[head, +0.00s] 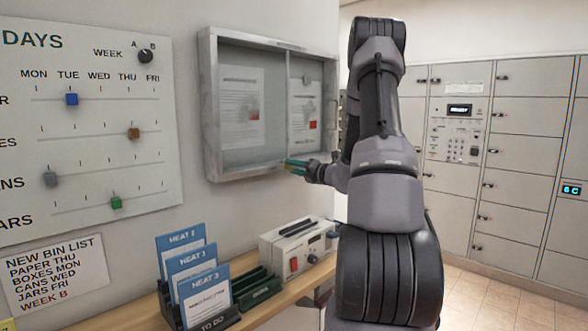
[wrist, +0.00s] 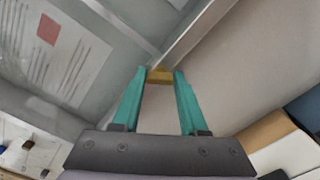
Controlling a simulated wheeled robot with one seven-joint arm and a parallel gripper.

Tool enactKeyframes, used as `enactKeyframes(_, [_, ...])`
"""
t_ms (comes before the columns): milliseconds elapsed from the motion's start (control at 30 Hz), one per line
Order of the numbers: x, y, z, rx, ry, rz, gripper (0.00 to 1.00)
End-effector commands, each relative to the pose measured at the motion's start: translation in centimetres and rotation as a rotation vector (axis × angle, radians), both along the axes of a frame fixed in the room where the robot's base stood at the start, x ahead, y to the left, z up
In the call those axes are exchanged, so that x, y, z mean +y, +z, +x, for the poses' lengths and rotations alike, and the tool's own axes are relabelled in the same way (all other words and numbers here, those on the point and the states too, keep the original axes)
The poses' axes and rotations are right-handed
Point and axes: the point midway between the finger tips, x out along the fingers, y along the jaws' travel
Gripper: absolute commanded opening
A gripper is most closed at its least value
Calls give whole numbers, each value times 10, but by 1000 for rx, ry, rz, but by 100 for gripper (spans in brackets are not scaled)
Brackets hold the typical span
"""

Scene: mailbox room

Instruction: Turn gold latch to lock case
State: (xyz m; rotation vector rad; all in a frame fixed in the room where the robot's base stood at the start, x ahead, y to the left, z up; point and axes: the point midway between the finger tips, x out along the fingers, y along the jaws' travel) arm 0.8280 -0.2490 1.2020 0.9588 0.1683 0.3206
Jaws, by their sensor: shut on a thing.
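The case (head: 262,165) is a grey metal-framed, glass-fronted wall cabinet in the head view, with papers behind the glass. Its frame (wrist: 193,38) runs diagonally across the wrist view. The gold latch (wrist: 160,76) shows between my green fingertips at the frame's edge. My gripper (wrist: 159,72) is shut on the latch, one finger on each side. In the head view my gripper (head: 290,163) reaches the bottom edge of the case near its right part. The latch is too small to make out in the head view, and its exact angle is hard to tell.
A shelf (head: 150,312) below holds blue HEAT cards (head: 190,270) in a dark rack and a white device (head: 298,248) with a red switch. A slider board (head: 90,120) hangs at left. Grey lockers (head: 500,150) stand at right. The wall beneath the case is clear.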

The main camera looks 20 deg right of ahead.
Motion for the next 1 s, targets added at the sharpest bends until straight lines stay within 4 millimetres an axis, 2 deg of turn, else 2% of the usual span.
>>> enactKeyframes(500, [-1, -3, 0, 152, 0, 412, 0])
enactKeyframes(1000, [-1, -4, 0, 212, -1, 574, 0])
